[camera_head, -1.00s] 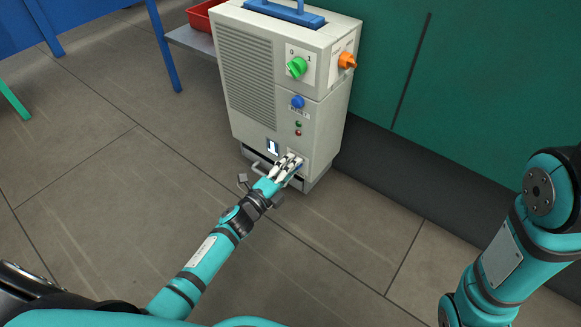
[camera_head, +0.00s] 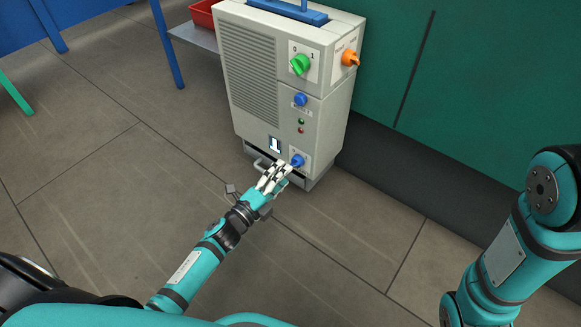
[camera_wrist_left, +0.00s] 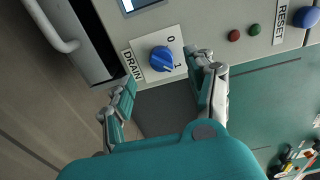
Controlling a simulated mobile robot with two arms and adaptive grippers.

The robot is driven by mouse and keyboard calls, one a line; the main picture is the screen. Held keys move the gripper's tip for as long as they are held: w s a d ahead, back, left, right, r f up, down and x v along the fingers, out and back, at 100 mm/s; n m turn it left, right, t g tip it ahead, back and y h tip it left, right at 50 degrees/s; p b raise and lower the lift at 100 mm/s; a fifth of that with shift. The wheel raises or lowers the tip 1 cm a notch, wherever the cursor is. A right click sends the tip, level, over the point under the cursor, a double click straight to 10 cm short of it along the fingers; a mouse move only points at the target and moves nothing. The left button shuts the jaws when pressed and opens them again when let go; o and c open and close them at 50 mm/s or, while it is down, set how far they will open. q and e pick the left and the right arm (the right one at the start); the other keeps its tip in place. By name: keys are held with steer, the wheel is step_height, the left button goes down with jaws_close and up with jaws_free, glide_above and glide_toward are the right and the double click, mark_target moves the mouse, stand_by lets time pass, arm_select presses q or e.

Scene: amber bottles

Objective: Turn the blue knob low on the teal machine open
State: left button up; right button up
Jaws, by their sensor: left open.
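The machine (camera_head: 255,95) has a light grey body in these pictures, not teal. Its low blue knob (camera_head: 297,160) sits on a white plate at the bottom right of the front. In the left wrist view this knob (camera_wrist_left: 161,59) stands beside the label DRAIN, with marks 0 and 1; its pale pointer line seems to lie towards the 1, but it is small. My left gripper (camera_head: 284,169) is open and empty, just in front and to the lower left of the knob. In the wrist view its fingers (camera_wrist_left: 165,76) spread to either side of the knob, apparently not touching it.
Above are a blue RESET button (camera_head: 300,100), a green 0/1 knob (camera_head: 300,64) and an orange knob (camera_head: 350,58). A metal handle (camera_wrist_left: 55,30) projects near the machine's base, left of the knob. A teal wall (camera_head: 470,110) stands behind. Floor in front is clear.

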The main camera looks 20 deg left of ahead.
arm_select(q)
steer(key=v, duration=0.6)
steer(key=shift+s, duration=0.4)
steer(key=shift+a, duration=0.1)
